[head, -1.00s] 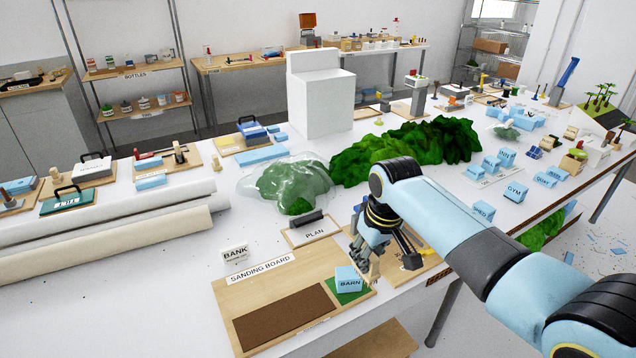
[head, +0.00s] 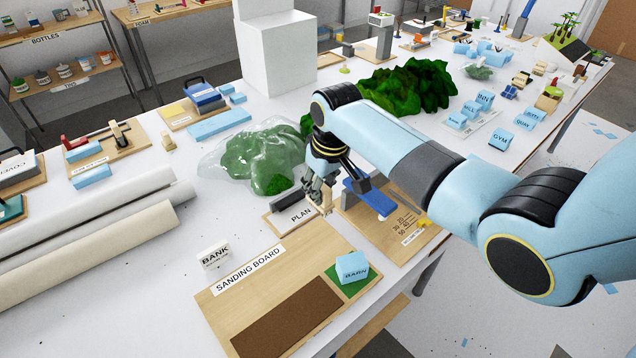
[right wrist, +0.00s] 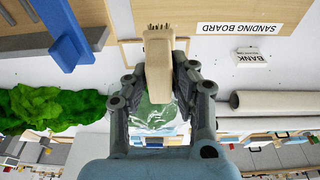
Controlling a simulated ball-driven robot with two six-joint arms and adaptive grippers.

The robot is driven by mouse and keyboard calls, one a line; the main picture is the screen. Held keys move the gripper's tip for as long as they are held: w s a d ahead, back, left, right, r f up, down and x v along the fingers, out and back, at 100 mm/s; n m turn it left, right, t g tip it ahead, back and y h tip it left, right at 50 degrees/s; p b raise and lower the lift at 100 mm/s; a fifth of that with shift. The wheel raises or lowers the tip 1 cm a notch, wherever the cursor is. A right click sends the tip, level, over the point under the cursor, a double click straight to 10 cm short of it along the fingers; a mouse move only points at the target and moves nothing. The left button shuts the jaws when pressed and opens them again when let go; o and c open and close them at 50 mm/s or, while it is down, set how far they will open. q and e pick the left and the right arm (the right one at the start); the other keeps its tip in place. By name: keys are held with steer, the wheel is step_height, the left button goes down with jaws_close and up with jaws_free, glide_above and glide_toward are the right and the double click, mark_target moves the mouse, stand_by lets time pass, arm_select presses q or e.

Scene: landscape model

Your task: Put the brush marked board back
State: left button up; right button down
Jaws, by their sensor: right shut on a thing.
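My right gripper (head: 318,188) is shut on a pale wooden brush (head: 327,202), held over the edge of the board labelled PLAN (head: 273,223). In the right wrist view the gripper (right wrist: 157,92) has one finger on each side of the brush (right wrist: 159,55), whose short bristles point to the top of the picture. No marking on the brush can be read. The sanding board (head: 225,300), labelled SANDING BOARD, lies in front, with a brown sanding patch and a blue BARN block (head: 351,268) on a green square. My left gripper is not in view.
A wooden board with a blue tool (head: 370,196) and printed numbers lies right of the gripper. A small BANK sign (head: 215,258) stands left of the sanding board. A clear-covered green mound (head: 262,160) and white rolls (head: 90,250) are close by.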

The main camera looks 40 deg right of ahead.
steer(key=shift+w+f, duration=0.1)
steer(key=shift+f, duration=0.05)
steer(key=shift+f+b, duration=0.7)
steer(key=shift+f, duration=0.5)
steer(key=shift+f+b, duration=1.3)
steer(key=shift+f, duration=0.25)
arm_select(q)
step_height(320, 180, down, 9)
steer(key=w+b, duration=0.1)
steer(key=b, duration=0.4)
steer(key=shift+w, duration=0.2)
arm_select(e)
steer(key=shift+f, duration=3.85)
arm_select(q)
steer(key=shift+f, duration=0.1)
arm_select(e)
steer(key=shift+f, duration=0.2)
steer(key=c, duration=1)
jaws_free()
steer(key=shift+c, duration=0.2)
